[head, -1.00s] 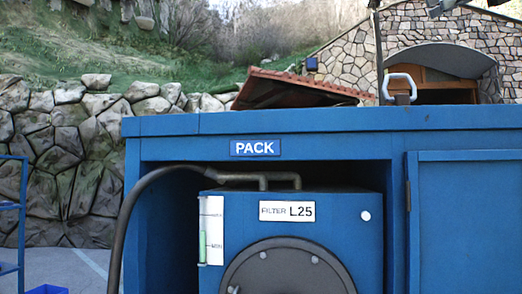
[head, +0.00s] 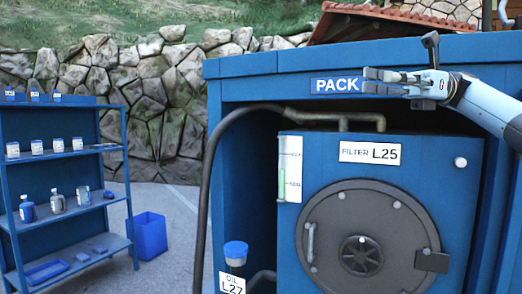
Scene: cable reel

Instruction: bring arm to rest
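My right gripper (head: 371,82) is in the head view at the upper right, in front of the blue cabinet (head: 245,66). Its arm comes in from the right edge, and its fingers point left, beside the PACK sign (head: 336,85). A gap shows between the two dark fingers and nothing is seen in them. My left gripper is not in view.
The filter unit (head: 465,215) with a round hatch (head: 330,215) sits in the cabinet; a dark hose (head: 205,190) hangs on its left. A blue-capped oil container (head: 235,255) stands below. A shelf (head: 70,152) with bottles and a blue bin (head: 149,236) are left.

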